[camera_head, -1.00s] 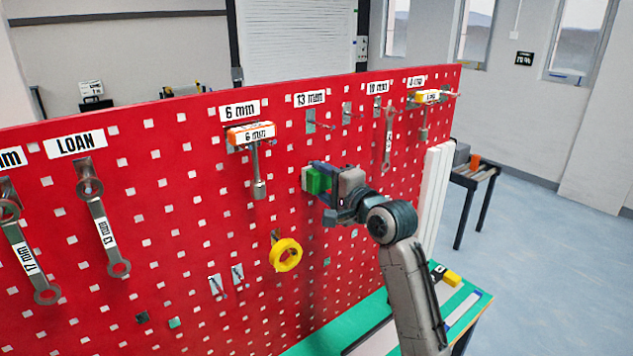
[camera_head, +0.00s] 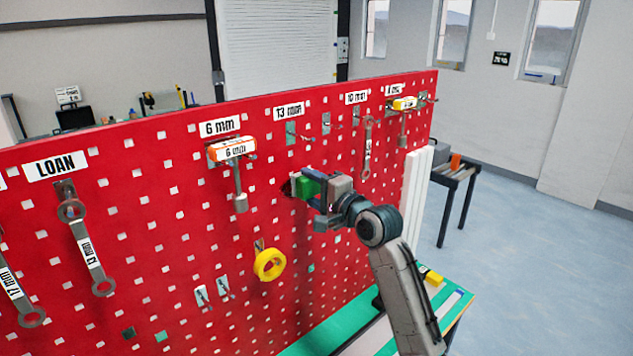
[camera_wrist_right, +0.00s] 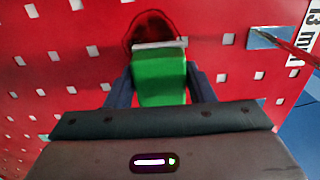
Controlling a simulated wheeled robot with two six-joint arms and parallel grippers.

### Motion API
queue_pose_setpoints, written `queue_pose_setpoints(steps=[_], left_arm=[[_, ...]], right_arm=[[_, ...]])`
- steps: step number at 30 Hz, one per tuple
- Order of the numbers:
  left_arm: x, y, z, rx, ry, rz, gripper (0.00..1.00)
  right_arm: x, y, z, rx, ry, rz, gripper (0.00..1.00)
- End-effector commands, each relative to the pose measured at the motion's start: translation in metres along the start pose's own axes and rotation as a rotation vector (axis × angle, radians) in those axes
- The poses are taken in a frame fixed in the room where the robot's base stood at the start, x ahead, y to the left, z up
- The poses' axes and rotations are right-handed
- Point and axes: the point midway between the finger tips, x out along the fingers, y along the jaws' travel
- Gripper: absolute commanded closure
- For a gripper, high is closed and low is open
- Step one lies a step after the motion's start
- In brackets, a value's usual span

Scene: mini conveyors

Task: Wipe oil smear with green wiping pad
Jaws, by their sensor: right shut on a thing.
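My right gripper (camera_head: 312,190) is shut on the green wiping pad (camera_head: 307,186) at the middle of the red pegboard (camera_head: 150,220). In the right wrist view the pad (camera_wrist_right: 160,80) sits between the two dark fingers, with a pale strip along its far edge. The oil smear (camera_wrist_right: 150,27) is a dark reddish patch on the board just beyond that strip. In the head view a small dark part of the smear (camera_head: 287,188) shows left of the pad. The pad's face is at or very near the board; contact is unclear. My left gripper is out of view.
A yellow ring (camera_head: 269,264) hangs below. A 10 mm wrench (camera_head: 367,150) hangs to the upper right. A green bench top (camera_head: 330,325) runs below the board.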

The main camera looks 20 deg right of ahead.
Motion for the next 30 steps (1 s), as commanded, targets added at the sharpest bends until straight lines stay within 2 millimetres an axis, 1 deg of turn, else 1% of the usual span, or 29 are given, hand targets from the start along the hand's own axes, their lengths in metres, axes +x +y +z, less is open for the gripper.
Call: queue_pose_setpoints(steps=[1, 3, 7, 14, 19, 25, 30], left_arm=[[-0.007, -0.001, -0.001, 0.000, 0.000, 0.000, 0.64], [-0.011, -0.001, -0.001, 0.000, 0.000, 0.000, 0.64], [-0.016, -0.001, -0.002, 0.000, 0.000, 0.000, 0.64], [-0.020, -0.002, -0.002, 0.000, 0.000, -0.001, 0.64], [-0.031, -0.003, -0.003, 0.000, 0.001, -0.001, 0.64], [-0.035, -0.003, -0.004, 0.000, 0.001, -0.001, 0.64], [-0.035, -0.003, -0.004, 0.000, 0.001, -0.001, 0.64]], right_arm=[[0.000, -0.004, 0.006, 0.004, -0.002, -0.001, 0.70], [0.000, -0.004, 0.012, 0.005, -0.002, -0.001, 0.70], [-0.001, -0.002, 0.021, 0.003, -0.001, 0.000, 0.70], [-0.001, -0.002, 0.028, 0.003, -0.001, -0.001, 0.70], [-0.002, -0.003, 0.043, 0.004, -0.002, 0.000, 0.70], [-0.003, -0.001, 0.059, 0.003, -0.001, 0.000, 0.70], [-0.003, -0.002, 0.061, 0.000, 0.000, -0.001, 0.70]])
